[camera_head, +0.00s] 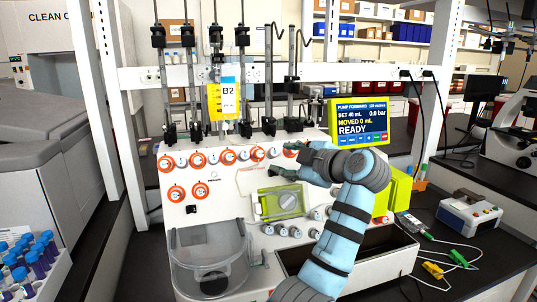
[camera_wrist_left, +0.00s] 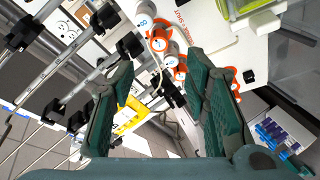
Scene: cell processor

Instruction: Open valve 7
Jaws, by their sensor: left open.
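The white processor panel (camera_head: 232,180) carries a row of round valves with orange rims, among them one at the row's right part (camera_head: 258,154). I cannot read which valve is number 7. My left gripper (camera_head: 290,160) is at the right end of this row, in front of the panel, and hides part of it. In the left wrist view my gripper (camera_wrist_left: 160,68) is open, its two green fingers apart. Orange-rimmed valves (camera_wrist_left: 172,58) show beyond and between the fingertips; none is visibly held. My right gripper is not in view.
A yellow B2 bag (camera_head: 222,102) hangs above the panel among metal poles and clamps. A yellow-framed screen (camera_head: 360,119) reads READY, right of my gripper. A green-framed pump (camera_head: 280,203) sits below the valve row, and a clear round chamber (camera_head: 210,250) stands lower left.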

